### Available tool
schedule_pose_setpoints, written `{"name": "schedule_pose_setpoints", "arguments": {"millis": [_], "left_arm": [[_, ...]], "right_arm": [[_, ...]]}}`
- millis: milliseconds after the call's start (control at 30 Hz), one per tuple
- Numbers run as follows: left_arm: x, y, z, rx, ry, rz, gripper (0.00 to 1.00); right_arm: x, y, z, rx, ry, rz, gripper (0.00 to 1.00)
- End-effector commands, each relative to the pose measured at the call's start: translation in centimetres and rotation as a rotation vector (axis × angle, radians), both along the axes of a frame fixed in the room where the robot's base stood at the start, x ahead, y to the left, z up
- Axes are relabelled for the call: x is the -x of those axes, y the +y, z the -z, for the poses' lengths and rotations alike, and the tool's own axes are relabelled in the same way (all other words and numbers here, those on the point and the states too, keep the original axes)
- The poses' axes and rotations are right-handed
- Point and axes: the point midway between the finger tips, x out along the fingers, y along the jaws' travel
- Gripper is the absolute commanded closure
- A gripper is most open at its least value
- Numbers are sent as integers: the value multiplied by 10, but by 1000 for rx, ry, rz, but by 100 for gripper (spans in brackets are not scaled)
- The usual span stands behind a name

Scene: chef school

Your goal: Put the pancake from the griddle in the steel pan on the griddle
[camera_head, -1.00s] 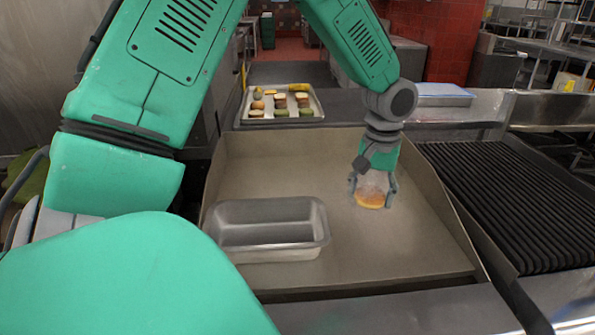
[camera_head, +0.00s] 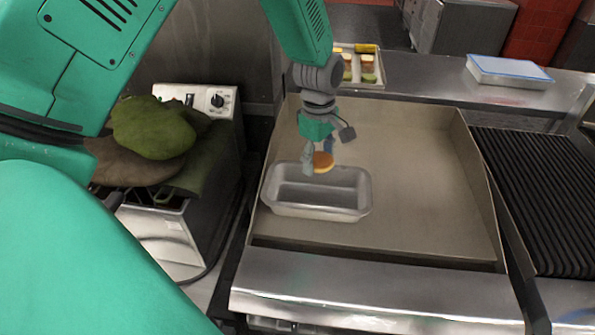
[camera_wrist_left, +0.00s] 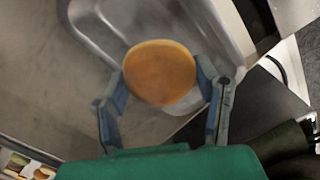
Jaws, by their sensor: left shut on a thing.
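The pancake (camera_head: 323,162) is small, round and golden brown. My left gripper (camera_head: 318,160) is shut on it and holds it up at the far rim of the steel pan (camera_head: 318,212). In the left wrist view the pancake (camera_wrist_left: 160,73) sits between the two fingertips (camera_wrist_left: 160,82), with part of the steel pan (camera_wrist_left: 95,22) behind it. The steel pan is rectangular and stands on the left part of the griddle (camera_head: 420,200). No other thing shows in the pan. My right gripper is not in view.
A black ribbed grill (camera_head: 535,190) adjoins the griddle on the right. A tray of food pieces (camera_head: 370,84) and a blue-topped white box (camera_head: 510,72) lie behind. Green cloth-like items (camera_head: 150,128) rest on equipment at left. The griddle's right side is clear.

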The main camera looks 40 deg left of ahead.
Motion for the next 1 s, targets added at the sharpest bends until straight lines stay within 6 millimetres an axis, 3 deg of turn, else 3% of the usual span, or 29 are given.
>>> {"name": "schedule_pose_setpoints", "arguments": {"millis": [200, 600, 1000], "left_arm": [[1, 0, 41, 2, 5, -4, 70], [2, -1, 88, 1, 4, -2, 70], [1, 0, 95, 0, 1, -1, 70]], "right_arm": [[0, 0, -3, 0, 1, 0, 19], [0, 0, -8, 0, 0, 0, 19], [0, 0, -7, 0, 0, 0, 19]]}}
